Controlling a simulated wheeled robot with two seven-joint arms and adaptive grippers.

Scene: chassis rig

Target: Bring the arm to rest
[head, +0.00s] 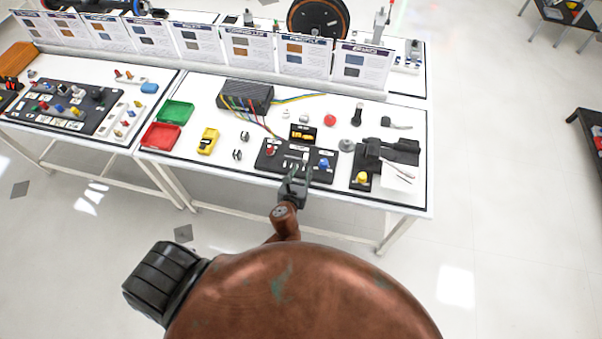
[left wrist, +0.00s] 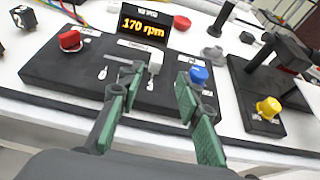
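My left gripper (head: 296,172) is at the front edge of a black control panel (head: 318,174) on the near table. In the left wrist view its green-padded fingers (left wrist: 160,78) are apart. A pale grey lever (left wrist: 154,60) stands on the panel beyond and between the fingertips; I cannot tell whether they touch it. The panel has a red knob (left wrist: 70,40), a blue knob (left wrist: 199,75) beside the right finger, and a display (left wrist: 138,26) reading 170 rpm. A black stand (left wrist: 262,92) with a yellow knob (left wrist: 268,107) is at the right. My right gripper is not in view.
A grey box with coloured wires (head: 246,96), a green tray (head: 176,112), a red tray (head: 161,136) and a yellow meter (head: 208,141) are on the table. Printed cards (head: 248,52) line the back.

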